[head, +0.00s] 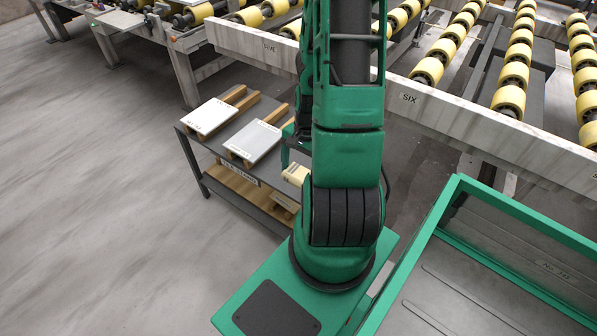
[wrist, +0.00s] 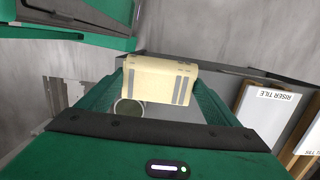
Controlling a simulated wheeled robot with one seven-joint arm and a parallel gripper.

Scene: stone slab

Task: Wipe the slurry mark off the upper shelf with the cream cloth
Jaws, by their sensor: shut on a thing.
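The cream cloth (wrist: 160,72) is a folded pad with grey stripes. My gripper (wrist: 158,88) is shut on it, one green finger at each side. In the head view the cloth (head: 295,174) shows just left of my arm, at the right end of the tile stand's upper shelf (head: 207,149). Whether it touches the shelf I cannot tell. My arm hides the shelf's right end in the head view.
A white tile (head: 209,116) and a grey tile (head: 252,141) lie on wooden supports on the upper shelf, left of the cloth. Roller conveyors (head: 430,105) stand behind. Open floor (head: 90,200) lies to the left.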

